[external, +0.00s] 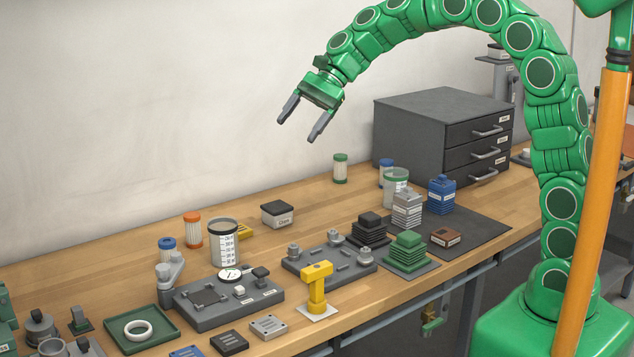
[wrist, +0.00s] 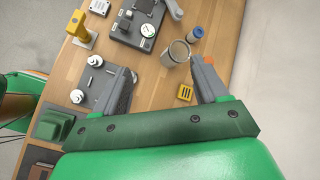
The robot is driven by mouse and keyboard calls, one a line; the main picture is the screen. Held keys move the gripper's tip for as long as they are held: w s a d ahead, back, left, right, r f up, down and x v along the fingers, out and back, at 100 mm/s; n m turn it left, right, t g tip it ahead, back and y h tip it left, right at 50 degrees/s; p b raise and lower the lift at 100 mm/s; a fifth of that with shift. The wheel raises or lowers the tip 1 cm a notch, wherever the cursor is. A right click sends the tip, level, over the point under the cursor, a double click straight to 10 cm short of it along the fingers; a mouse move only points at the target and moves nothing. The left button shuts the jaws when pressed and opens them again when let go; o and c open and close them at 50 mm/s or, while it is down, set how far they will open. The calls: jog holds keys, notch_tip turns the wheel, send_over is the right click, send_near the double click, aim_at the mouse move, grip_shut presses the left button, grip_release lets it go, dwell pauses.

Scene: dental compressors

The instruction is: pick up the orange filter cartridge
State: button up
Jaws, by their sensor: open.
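The orange filter cartridge (external: 193,231), with a pleated white body and orange cap, stands upright on the wooden bench near the wall, left of the middle in the external view. In the wrist view only a small orange bit of it (wrist: 208,60) shows, beside the tip of the right finger, which hides the rest. My gripper (external: 299,128) is open and empty, high above the bench, to the right of the cartridge and well apart from it. In the wrist view my gripper (wrist: 160,72) has both fingers spread.
A clear graduated cup (external: 223,247) stands just right of the cartridge, and a blue-capped cartridge (external: 167,250) stands in front of it. A yellow block (external: 244,231) lies beyond the cup. A green-capped cartridge (external: 340,168) stands farther back. A dark drawer cabinet (external: 410,130) is at the back right.

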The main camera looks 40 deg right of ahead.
jog(key=w+a+f+m+t+y, duration=0.1)
jog(key=w+a+f+m+y, duration=0.1)
jog(key=w+a+m, duration=0.5)
jog(key=w+a+f+m+t+y, duration=0.15)
jog(key=w+a, duration=0.35)
jog(key=w, duration=0.6)
send_over(189, 246)
jog(key=d, duration=0.8)
jog(key=shift+m+y, duration=0.25)
jog(key=shift+y, duration=0.1)
jog(key=f, duration=2.1)
jog(key=shift+a+f, duration=0.2)
jog(key=shift+a, duration=0.05)
jog(key=shift+x, duration=3.85)
jog(key=shift+s+r, duration=0.1)
jog(key=shift+r, duration=0.05)
jog(key=c, duration=1.1)
